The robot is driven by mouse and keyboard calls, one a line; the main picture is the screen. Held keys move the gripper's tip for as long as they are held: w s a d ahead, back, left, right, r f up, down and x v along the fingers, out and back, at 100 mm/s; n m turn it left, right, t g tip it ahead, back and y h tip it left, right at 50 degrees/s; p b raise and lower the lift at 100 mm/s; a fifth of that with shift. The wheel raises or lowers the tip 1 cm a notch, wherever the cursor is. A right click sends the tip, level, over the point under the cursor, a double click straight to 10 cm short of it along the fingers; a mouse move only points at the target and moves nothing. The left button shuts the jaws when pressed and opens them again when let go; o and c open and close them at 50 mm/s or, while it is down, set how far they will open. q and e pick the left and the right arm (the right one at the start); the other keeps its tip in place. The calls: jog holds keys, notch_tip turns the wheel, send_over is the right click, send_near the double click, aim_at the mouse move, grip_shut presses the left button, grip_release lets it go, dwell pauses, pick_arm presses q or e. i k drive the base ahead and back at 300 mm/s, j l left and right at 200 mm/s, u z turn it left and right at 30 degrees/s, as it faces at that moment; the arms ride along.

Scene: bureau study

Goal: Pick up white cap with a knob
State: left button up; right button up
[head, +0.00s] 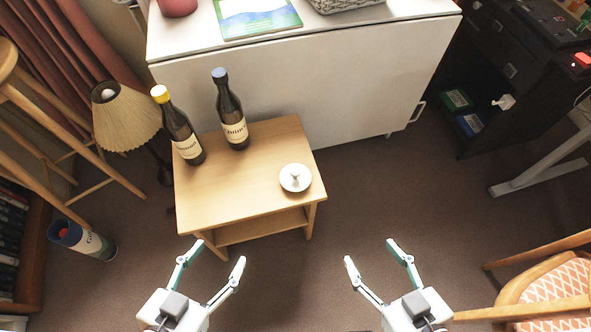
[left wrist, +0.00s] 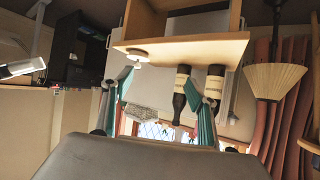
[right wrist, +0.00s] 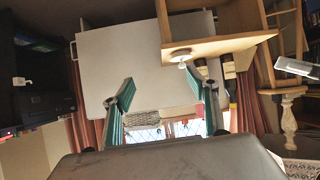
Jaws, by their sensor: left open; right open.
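The white cap with a knob (head: 295,177) lies on the right part of a small wooden table (head: 230,190), knob up. It also shows in the left wrist view (left wrist: 138,55) and in the right wrist view (right wrist: 181,56), near the table's edge. My left gripper (head: 215,252) is open and empty, in front of the table and apart from the cap. My right gripper (head: 368,250) is open and empty, in front and to the right of the table, also apart from the cap.
Two dark bottles, one with a yellow top (head: 181,127) and one with a blue top (head: 231,112), stand at the table's back left. A white cabinet (head: 300,90) is behind. A lamp (head: 125,118) stands left, a chair (head: 545,285) right. Floor right of the table is clear.

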aim_at(294, 177)
jog(key=u, duration=1.9)
jog(key=z, duration=1.8)
jog(key=i+u, duration=0.3)
jog(key=i+j, duration=0.05)
